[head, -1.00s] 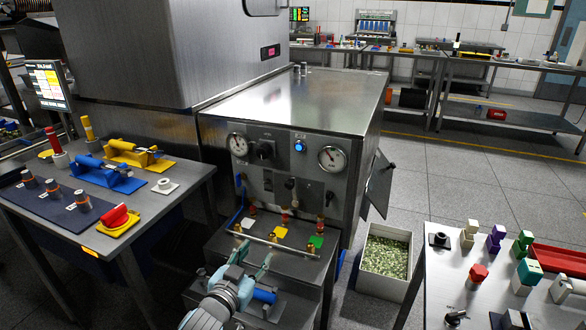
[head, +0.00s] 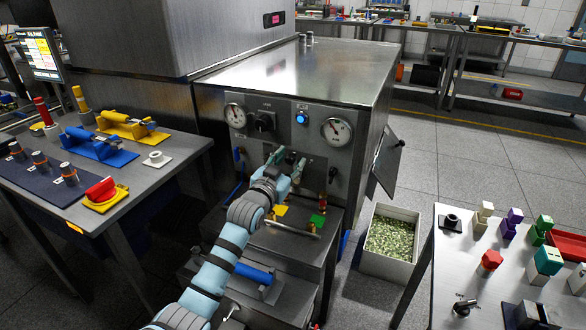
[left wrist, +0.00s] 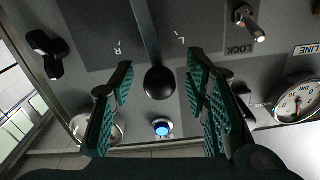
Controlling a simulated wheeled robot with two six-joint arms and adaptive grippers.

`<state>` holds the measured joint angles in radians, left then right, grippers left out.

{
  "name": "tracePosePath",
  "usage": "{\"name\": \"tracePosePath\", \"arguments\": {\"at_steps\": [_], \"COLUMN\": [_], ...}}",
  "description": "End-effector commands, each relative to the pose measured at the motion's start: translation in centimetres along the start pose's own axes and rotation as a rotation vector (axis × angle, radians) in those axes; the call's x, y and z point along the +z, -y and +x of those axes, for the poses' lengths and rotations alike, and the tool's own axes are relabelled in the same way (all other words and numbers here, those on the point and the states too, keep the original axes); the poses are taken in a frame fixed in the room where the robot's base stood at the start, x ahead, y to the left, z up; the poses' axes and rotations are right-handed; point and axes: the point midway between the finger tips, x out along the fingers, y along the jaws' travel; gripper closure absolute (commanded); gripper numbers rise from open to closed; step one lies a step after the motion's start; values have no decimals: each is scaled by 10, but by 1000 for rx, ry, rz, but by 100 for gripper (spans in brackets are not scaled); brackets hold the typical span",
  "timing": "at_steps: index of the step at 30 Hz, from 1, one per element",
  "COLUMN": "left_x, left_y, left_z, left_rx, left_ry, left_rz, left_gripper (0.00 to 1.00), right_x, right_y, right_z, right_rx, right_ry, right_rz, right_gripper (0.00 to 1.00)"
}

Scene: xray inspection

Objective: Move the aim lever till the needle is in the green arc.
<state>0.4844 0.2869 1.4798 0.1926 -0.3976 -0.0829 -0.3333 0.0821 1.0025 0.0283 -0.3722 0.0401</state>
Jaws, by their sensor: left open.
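The aim lever shows in the left wrist view as a metal rod with a black ball knob (left wrist: 160,83), between the marks L and R. My left gripper (head: 285,158) is at the front panel of the steel cabinet. In the wrist view its open teal fingers (left wrist: 160,88) stand on either side of the knob, with gaps on both sides. Two white dials are on the panel, a left one (head: 235,115) and a right one (head: 336,131). Their needles are small, and I cannot make out a green arc. My right gripper is out of view.
A blue lit button (head: 302,117) and a black rotary knob (head: 264,121) sit close above my gripper. A toggle marked LOCK (left wrist: 243,17) is near it. Below are a step with coloured tags and a rail (head: 293,231). A bin of green pieces (head: 392,236) stands right.

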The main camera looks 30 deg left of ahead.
Motion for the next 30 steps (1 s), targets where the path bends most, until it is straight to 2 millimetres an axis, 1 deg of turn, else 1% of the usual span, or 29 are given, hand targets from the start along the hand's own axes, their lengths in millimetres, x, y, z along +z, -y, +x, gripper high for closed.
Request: {"name": "tracePosePath", "arguments": {"at_steps": [3,9,10,15,18,25,28,29,30], "left_x": [0,-1,-1,-1,-1,-1,-1,0,0], "left_y": [-1,-1,-1,-2,-2,-1,3,6,10], "left_z": [6,7,7,7,7,7,5,3,1], "left_rx": [1,2,2,3,3,2,-6,-11,-20], "left_ry": [0,0,0,0,0,1,5,7,11], "left_rz": [-1,-1,-1,-1,-1,0,14,21,33], "left_gripper": [57,57,59,86,100,100,100,100,100], "right_x": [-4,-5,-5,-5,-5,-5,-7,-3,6], "right_y": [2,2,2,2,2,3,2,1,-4], "right_z": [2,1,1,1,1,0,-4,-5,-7], "right_rx": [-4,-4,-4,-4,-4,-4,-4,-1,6], "right_ry": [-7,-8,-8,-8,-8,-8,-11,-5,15], "right_rz": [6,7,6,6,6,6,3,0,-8], "right_gripper": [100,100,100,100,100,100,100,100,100]}}
